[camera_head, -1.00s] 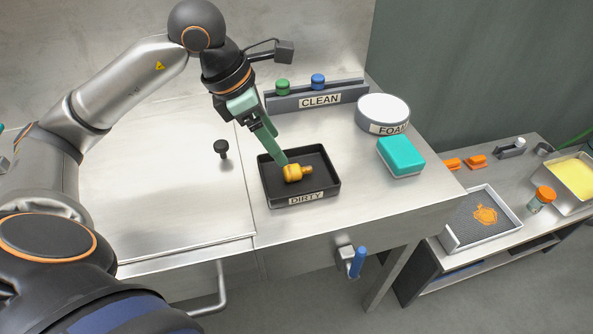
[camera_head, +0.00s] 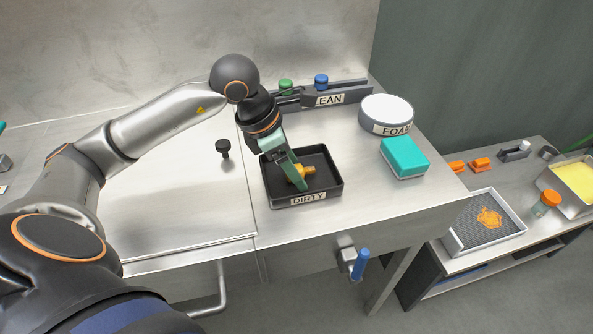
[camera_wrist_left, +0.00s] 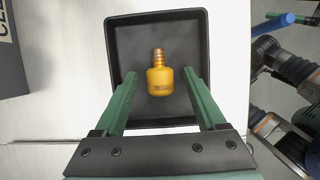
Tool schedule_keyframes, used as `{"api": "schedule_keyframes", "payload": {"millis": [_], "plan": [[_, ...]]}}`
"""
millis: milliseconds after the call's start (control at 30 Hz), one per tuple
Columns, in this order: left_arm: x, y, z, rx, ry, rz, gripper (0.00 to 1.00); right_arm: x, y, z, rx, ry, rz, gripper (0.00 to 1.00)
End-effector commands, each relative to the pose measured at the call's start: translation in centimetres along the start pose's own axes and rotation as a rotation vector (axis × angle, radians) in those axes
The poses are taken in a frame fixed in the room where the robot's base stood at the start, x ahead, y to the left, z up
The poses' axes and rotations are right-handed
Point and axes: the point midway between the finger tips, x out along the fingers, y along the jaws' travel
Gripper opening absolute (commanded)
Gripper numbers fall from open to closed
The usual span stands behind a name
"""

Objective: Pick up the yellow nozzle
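The yellow nozzle (camera_head: 304,171) lies in the black tray labelled DIRTY (camera_head: 334,198). In the left wrist view the nozzle (camera_wrist_left: 160,78) sits between the two green fingers, with its ribbed narrow end pointing up in the picture. My left gripper (camera_head: 297,183) is low over the tray, its fingers hiding part of the nozzle in the head view. The left gripper (camera_wrist_left: 160,82) is open, with a gap on each side of the nozzle. The tray (camera_wrist_left: 207,50) also shows in the left wrist view.
A CLEAN rack (camera_head: 343,99) with green (camera_head: 286,86) and blue (camera_head: 321,81) nozzles stands behind. A FOAM tub (camera_head: 386,112) and a teal sponge block (camera_head: 404,157) are right of the tray. A black knob (camera_head: 223,147) stands to the left.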

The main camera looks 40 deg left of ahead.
Motion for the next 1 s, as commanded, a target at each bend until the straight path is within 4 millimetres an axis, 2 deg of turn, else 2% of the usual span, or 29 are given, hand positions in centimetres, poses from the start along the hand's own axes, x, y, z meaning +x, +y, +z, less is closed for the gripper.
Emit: {"api": "schedule_keyframes", "payload": {"millis": [67,600,1000], "plan": [[-0.02,0.00,0.00,0.000,0.000,0.000,0.62,-0.01,0.02,-0.01,0.000,0.000,0.000,0.77],[-0.06,0.00,0.01,0.000,0.000,0.000,0.02,-0.01,0.03,-0.06,0.000,0.001,0.000,0.77],[-0.14,0.01,0.05,0.000,-0.001,0.001,0.00,-0.02,0.01,-0.09,0.000,0.002,0.000,0.77]]}}
